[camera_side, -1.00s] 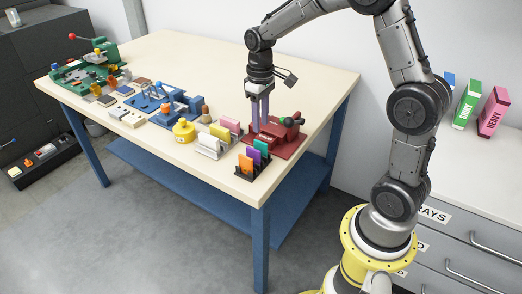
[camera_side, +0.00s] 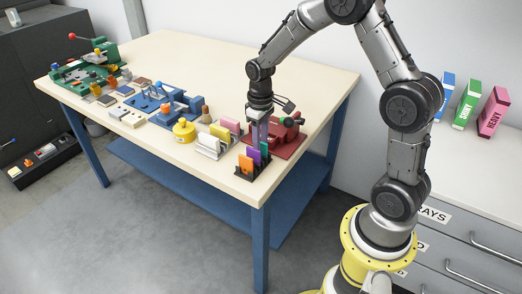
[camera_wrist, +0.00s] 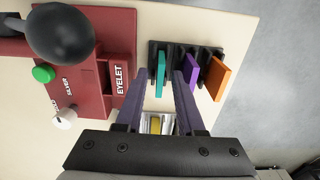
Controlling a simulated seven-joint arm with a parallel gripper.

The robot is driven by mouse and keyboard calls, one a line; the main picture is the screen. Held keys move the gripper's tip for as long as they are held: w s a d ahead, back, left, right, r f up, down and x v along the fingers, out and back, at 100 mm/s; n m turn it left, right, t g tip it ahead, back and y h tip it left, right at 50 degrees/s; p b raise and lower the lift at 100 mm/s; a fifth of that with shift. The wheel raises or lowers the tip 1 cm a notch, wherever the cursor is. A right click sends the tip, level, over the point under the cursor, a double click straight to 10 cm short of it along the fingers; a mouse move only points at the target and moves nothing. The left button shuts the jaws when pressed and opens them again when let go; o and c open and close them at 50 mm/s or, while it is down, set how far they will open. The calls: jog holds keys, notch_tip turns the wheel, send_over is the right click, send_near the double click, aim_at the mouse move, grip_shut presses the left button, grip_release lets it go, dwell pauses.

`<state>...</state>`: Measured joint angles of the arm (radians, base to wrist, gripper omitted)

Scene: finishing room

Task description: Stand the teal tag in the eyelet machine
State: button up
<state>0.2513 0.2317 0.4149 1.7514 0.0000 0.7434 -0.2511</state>
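The teal tag (camera_wrist: 160,73) stands in a black rack (camera_wrist: 206,52), in line with a purple tag (camera_wrist: 191,70) and an orange tag (camera_wrist: 217,77). In the side view the rack (camera_side: 252,177) is at the table's front right corner. My gripper (camera_wrist: 161,75) is open, and its purple fingers appear on either side of the teal tag in the wrist view. I cannot tell how far above the tag they are. In the side view my gripper (camera_side: 261,142) hides part of the dark red eyelet machine (camera_side: 286,144), which stands just behind the rack.
The machine has a black ball handle (camera_wrist: 60,33), a green button (camera_wrist: 44,74) and a white knob (camera_wrist: 64,118). A light holder (camera_side: 208,147) with pink and yellow pieces and a yellow pot (camera_side: 184,131) stand left of the rack. The table's back is clear.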

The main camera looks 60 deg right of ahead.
grip_shut()
jog(key=shift+r, duration=3.8)
jog(key=w+d, duration=0.2)
jog(key=d, duration=0.6)
jog(key=shift+s+a+f, duration=0.1)
jog(key=shift+a+f, duration=0.05)
jog(key=shift+f, duration=2.9)
